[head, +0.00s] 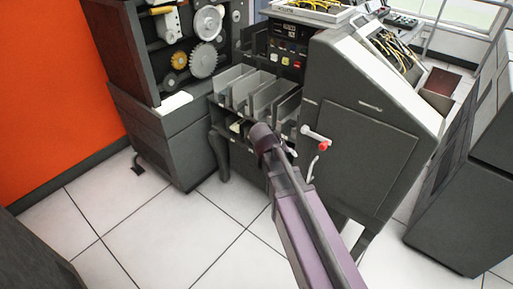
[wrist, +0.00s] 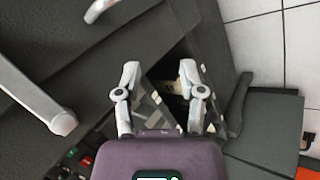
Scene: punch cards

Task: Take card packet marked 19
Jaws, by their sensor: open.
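No card packet with a readable 19 shows in either view. My gripper (wrist: 160,75) is open in the wrist view, its two pale fingers spread over a dark opening in the grey machine. A small pale patch (wrist: 174,88) shows in that opening near the right finger; I cannot tell whether it is a card packet. I see nothing held between the fingers. In the head view my purple arm reaches to the card machine's front, and its end hides part of the area below the grey card pockets (head: 262,97). Small pale items (head: 238,127) sit in the dark slot under those pockets.
The grey card machine (head: 365,150) has a white handle with a red tip (head: 318,139) close right of my arm. A cabinet with gears (head: 203,62) stands at left, before an orange wall (head: 55,90). Another grey cabinet (head: 465,190) stands at right. The tiled floor (head: 160,235) in front is clear.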

